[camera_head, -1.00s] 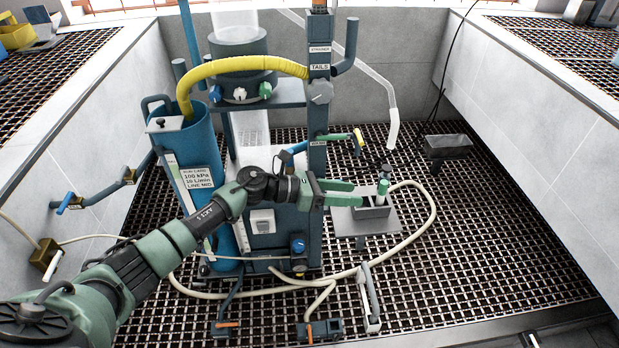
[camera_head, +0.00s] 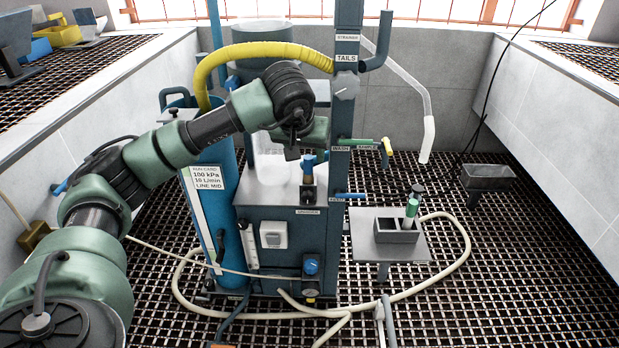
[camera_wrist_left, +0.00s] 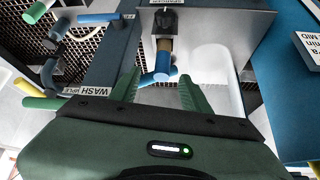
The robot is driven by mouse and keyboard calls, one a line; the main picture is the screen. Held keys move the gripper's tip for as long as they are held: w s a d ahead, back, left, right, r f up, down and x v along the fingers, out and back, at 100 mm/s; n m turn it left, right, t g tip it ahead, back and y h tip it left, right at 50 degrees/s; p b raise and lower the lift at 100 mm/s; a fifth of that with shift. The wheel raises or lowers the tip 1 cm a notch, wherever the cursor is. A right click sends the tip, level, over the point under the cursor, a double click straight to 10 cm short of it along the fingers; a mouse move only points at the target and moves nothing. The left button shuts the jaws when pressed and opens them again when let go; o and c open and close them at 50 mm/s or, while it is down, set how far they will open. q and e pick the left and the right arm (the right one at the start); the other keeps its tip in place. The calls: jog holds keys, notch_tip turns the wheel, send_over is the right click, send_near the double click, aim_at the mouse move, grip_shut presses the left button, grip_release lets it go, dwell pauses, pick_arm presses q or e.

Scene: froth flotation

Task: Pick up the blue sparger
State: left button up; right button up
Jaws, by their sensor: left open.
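The blue sparger (camera_head: 310,162) stands on the grey ledge of the flotation machine, above a label that appears to read SPARGER. It has a blue top, a tan middle and a dark base. It also shows in the left wrist view (camera_wrist_left: 163,62), with its blue end between and just beyond the fingertips. My left gripper (camera_wrist_left: 158,76) is open, with a green finger on either side of that end, and I see no grip on it. In the head view my left gripper (camera_head: 304,146) is close above the sparger, its fingers partly hidden. My right gripper is not in view.
The dark blue post (camera_head: 342,110) with side pipes stands right of the sparger. A blue cylinder (camera_head: 232,215) and yellow hose (camera_head: 245,52) are to the left. A clear tank (camera_head: 270,155) is beside it. A green-capped vial (camera_head: 411,210) stands in a grey block.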

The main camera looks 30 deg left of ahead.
aim_at(308, 159)
pick_arm(q)
jog(key=x, duration=0.4)
jog(key=shift+a+f+b, duration=0.15)
jog(key=shift+b, duration=0.2)
grip_shut()
dwell(1.0)
